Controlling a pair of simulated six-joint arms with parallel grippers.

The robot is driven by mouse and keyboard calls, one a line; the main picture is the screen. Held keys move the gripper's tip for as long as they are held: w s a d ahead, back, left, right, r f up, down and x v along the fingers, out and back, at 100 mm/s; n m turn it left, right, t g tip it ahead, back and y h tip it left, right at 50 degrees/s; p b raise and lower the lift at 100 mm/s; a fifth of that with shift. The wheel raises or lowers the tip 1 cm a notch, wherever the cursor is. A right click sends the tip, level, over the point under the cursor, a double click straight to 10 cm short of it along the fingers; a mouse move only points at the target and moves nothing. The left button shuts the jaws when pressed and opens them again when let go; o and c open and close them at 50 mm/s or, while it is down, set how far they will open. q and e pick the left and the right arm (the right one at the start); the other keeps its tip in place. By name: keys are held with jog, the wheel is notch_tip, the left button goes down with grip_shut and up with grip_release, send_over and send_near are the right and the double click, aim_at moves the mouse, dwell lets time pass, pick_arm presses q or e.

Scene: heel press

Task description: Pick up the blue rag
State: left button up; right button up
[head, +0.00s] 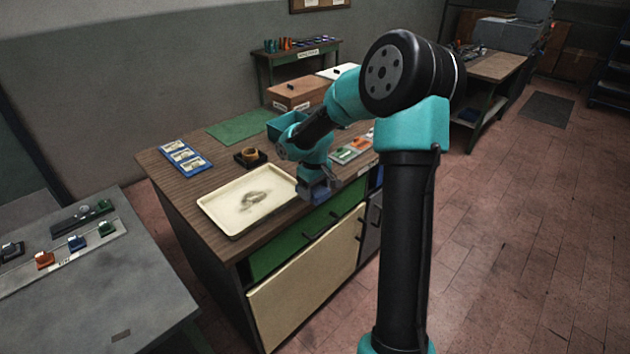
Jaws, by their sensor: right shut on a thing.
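My right gripper (313,185) is at the front edge of the wooden-topped workbench (215,158), just right of the cream tray. It points down and is shut on a small dull blue thing, which looks like the blue rag (318,191). The gripper and my arm partly cover the rag, and its folds are too small to make out. I cannot tell whether it still touches the bench top. My left gripper is not in view.
A cream tray (225,225) with a dark smudge lies left of the gripper. A dark block with a round part (250,156), a blue card rack (185,157), a green mat (238,128) and a teal bin (283,127) stand behind. A grey table (110,285) is at left.

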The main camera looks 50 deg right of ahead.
jog(key=shift+s+a, duration=0.3)
jog(key=shift+a, duration=0.05)
